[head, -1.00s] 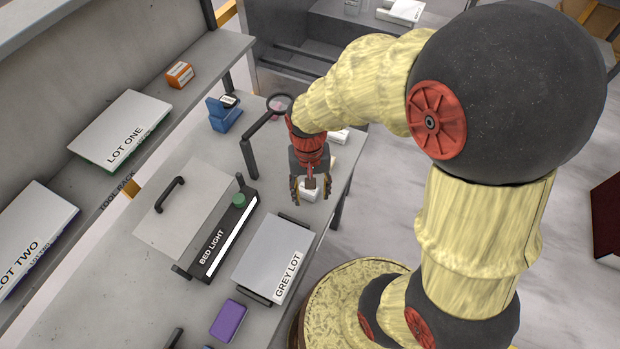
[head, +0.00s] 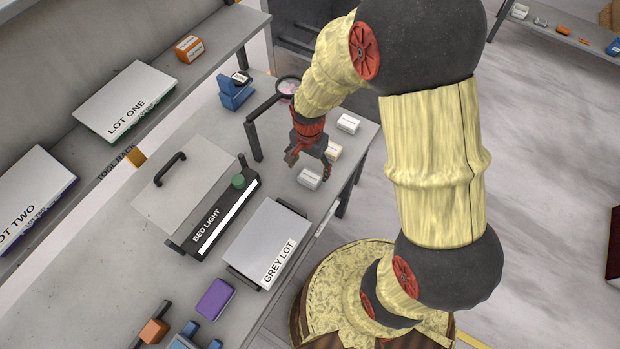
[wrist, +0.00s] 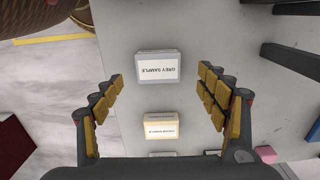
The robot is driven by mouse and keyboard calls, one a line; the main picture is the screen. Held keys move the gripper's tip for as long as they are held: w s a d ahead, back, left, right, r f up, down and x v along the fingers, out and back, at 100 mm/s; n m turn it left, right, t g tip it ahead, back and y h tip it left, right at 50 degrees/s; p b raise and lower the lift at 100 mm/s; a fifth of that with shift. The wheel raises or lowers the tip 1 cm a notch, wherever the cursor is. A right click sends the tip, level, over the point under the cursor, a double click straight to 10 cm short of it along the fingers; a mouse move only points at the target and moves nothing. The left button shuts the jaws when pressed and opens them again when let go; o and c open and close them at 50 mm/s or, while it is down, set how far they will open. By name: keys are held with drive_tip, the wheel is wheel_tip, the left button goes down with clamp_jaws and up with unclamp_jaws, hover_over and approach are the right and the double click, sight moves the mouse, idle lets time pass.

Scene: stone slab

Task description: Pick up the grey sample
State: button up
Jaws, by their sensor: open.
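The grey sample (head: 309,179) is a small pale grey block lying on the slab, right of the GREY LOT tray (head: 262,243). In the wrist view the grey sample (wrist: 157,67) shows its label upside down, ahead of and between the finger lines. My gripper (head: 308,167) is open and empty just above and behind the block, with its fingers spread to either side. In the wrist view my gripper (wrist: 161,80) shows both padded fingers apart from the block. How high the fingertips are above it is hard to tell.
A cream sample (head: 334,151) and a white block (head: 348,123) stand in a row behind the grey one. A magnifier stand (head: 252,140), the bed light (head: 221,228) and a purple block (head: 215,298) are nearby. The slab's edge runs close on the right.

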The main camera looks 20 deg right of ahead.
sight(310, 176)
wheel_tip(310, 176, down, 4)
drive_tip(key=shift+s+d+f+b, duration=0.1)
drive_tip(key=shift+f+b, duration=0.15)
drive_tip(key=shift+b, duration=0.2)
drive_tip(key=shift+c, duration=1)
drive_tip(key=c, duration=1.3)
